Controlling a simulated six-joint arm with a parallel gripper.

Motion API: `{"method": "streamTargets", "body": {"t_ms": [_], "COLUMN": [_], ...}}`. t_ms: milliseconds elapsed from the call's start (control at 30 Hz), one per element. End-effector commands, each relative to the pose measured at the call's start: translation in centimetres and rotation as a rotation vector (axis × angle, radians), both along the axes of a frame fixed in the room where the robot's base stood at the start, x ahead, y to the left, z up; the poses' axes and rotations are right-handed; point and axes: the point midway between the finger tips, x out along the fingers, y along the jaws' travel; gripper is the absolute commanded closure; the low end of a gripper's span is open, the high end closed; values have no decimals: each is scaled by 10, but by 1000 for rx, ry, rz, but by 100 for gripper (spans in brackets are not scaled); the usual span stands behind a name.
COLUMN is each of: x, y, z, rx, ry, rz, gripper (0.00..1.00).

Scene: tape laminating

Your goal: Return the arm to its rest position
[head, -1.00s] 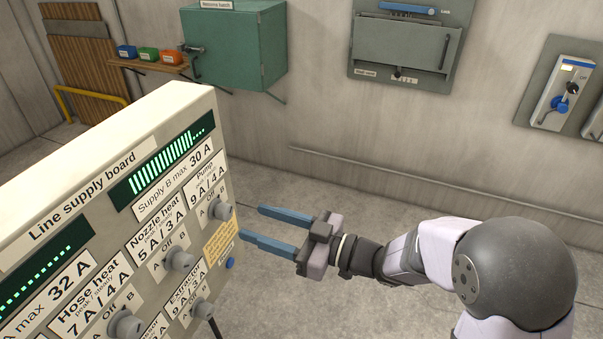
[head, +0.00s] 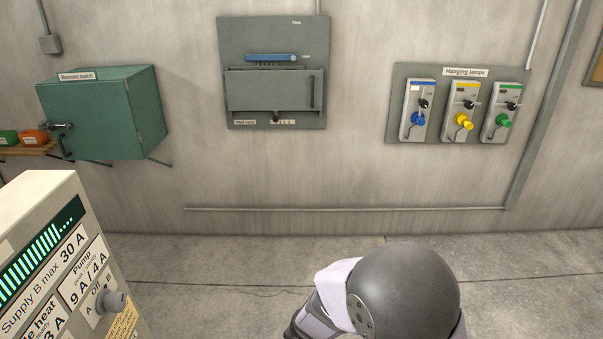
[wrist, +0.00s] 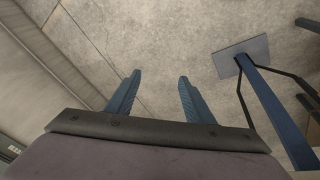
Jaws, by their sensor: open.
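My gripper (wrist: 157,88) shows in the wrist view with its two blue fingers spread apart and nothing between them. Beyond the fingers is bare concrete floor (wrist: 160,40). In the head view my gripper is out of the picture; only my arm's dark rounded joint and a pale link show at the bottom, right of the middle. The Line supply board (head: 62,255) stands at the lower left of the head view, apart from the visible part of my arm.
A blue post with a grey foot plate (wrist: 240,57) stands right of my fingers in the wrist view. On the wall are a green cabinet (head: 105,115), a grey panel (head: 272,90) and the Hanging lamps panel (head: 440,90). The floor (head: 230,270) between board and arm is clear.

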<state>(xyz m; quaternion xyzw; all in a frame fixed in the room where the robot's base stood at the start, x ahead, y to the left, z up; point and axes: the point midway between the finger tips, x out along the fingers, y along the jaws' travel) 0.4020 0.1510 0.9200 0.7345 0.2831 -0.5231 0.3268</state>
Motion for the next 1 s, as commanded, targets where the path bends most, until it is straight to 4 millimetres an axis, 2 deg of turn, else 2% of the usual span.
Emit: {"method": "streamTargets", "body": {"t_ms": [33, 100, 200, 333, 400, 533, 733, 1000], "x": [-17, -46, -87, -140, -152, -147, -125, -121], "y": [-21, -48, -77, -100, -103, -112, -138, -152], "z": [-1, 0, 9, 30, 41, 56, 81, 85], "rx": [-51, -116, -174, -176, -130, -38, 47, 65], "ry": [60, 153, 284, 444, 475, 435, 327, 310], "rz": [-61, -152, -285, -495, -594, -717, -843, -901], "gripper": [52, 52, 52, 52, 52, 52, 52, 52]}}
